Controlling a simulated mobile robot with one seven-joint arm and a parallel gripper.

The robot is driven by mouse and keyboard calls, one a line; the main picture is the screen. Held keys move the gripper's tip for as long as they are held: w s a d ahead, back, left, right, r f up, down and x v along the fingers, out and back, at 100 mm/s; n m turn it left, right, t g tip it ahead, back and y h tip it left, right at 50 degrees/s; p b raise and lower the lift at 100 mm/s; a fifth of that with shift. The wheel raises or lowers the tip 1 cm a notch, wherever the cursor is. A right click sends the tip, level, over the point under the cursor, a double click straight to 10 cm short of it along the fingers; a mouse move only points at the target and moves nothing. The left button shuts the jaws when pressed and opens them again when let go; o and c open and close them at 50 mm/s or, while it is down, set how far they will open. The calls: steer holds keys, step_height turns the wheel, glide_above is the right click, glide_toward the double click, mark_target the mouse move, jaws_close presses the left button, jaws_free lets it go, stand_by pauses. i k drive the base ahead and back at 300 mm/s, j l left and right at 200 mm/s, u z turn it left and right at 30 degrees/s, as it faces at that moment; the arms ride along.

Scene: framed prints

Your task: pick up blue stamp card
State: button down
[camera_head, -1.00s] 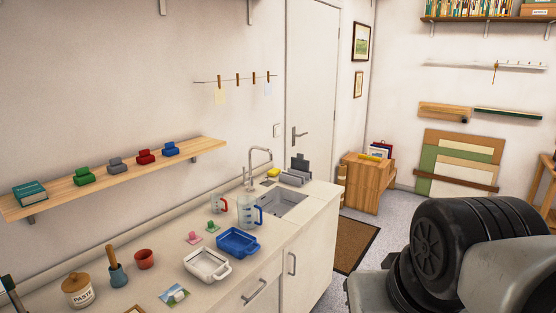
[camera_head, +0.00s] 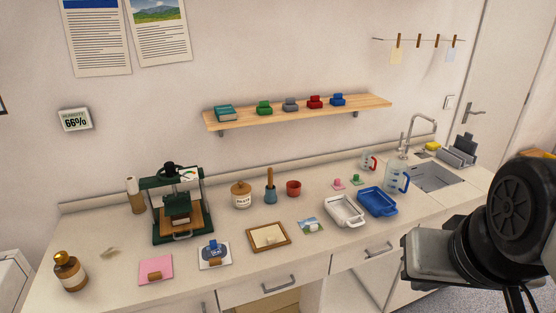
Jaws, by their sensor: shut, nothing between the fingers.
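My arm shows at the right edge of the view, well away from the card. My gripper is not in view.
A green press (camera_head: 181,208) stands behind the cards. A wooden frame (camera_head: 268,236) lies to their right, and a brown bottle (camera_head: 70,271) stands at the left. White (camera_head: 344,212) and blue trays (camera_head: 377,202) sit further right. A wooden shelf (camera_head: 300,112) hangs above.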

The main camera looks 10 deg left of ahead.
mark_target(214, 249)
steer(key=u, duration=1.35)
steer(key=k+j+z, duration=0.1)
steer(key=j+z, duration=0.2)
steer(key=j, duration=0.25)
steer(key=i+u, duration=0.2)
steer(key=i, duration=0.3)
steer(key=i+l+u, duration=0.2)
steer(key=i, duration=0.3)
